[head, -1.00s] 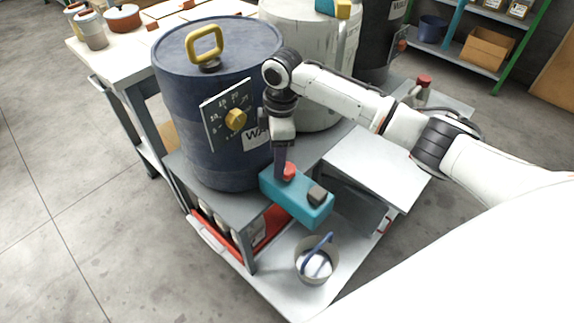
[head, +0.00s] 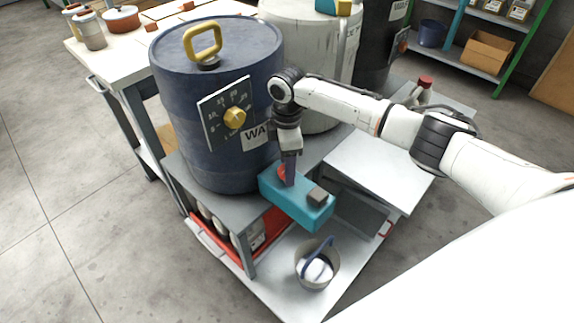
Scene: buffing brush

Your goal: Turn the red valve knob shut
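The red valve knob (head: 282,172) sits on top of the teal valve block (head: 294,204) at the front of the blue drum. My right gripper (head: 289,178) points down at the knob, its dark finger in front of the knob's right side and hiding part of it. Only one finger shape shows, so I cannot tell whether it is open or shut, or whether it touches the knob. A small dark grey block (head: 317,197) sits at the right end of the teal block. My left gripper is not in view.
The blue drum (head: 215,165) with a yellow handle (head: 202,40) and dial plate with yellow knob (head: 234,117) stands close behind. A pot with a blue handle (head: 317,264) stands on the lower shelf. A bare grey surface (head: 375,168) lies to the right.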

